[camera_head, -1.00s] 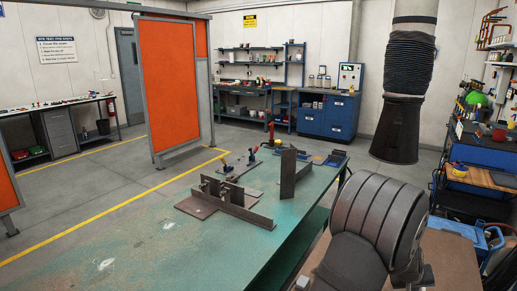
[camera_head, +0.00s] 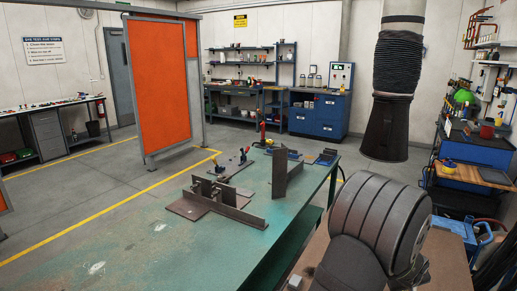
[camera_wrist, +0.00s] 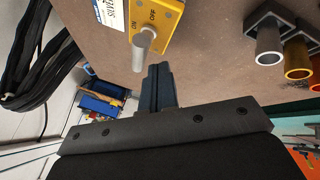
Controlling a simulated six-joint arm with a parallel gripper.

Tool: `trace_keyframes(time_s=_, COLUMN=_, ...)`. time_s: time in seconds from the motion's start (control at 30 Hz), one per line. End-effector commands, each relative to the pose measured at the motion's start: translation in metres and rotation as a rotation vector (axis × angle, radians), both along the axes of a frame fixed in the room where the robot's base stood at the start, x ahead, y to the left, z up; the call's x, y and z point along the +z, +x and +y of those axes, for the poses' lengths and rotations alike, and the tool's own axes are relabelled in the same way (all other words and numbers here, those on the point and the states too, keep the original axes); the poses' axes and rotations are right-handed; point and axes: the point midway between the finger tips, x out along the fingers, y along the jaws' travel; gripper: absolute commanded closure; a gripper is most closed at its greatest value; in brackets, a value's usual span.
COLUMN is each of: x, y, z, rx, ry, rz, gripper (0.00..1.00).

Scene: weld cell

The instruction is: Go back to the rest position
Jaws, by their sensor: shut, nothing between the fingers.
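My gripper (camera_wrist: 160,88) shows in the wrist view with its dark fingers together and nothing between them. It points over a brown surface (camera_wrist: 205,65). A yellow switch box (camera_wrist: 163,22) with ON and OFF marks and a grey lever (camera_wrist: 143,48) lies just beyond the fingertips in the picture; I cannot tell how far apart they are. In the head view my dark rounded arm link stands at the lower right, and the gripper itself is out of that view.
A holder (camera_wrist: 270,14) with coloured tubes is at the wrist view's upper right. Black cables (camera_wrist: 35,60) hang at its left. In the head view a green bench (camera_head: 140,245) carries steel plates (camera_head: 225,203). A black extraction duct (camera_head: 388,125) hangs behind my arm.

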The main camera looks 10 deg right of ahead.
Motion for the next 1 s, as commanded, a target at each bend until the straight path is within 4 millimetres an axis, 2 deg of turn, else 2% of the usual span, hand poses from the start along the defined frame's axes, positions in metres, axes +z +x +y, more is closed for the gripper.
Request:
trace_keyframes(time_s=0.6, x=0.0, y=-0.0013, z=0.0007, rx=0.043, ry=0.0, rz=0.0, gripper=1.0)
trace_keyframes(time_s=0.67, x=0.0, y=-0.0013, z=0.0007, rx=0.043, ry=0.0, rz=0.0, gripper=0.9)
trace_keyframes(time_s=1.0, x=-0.0012, y=-0.0036, z=0.0021, rx=0.031, ry=-0.003, rz=-0.003, gripper=0.23)
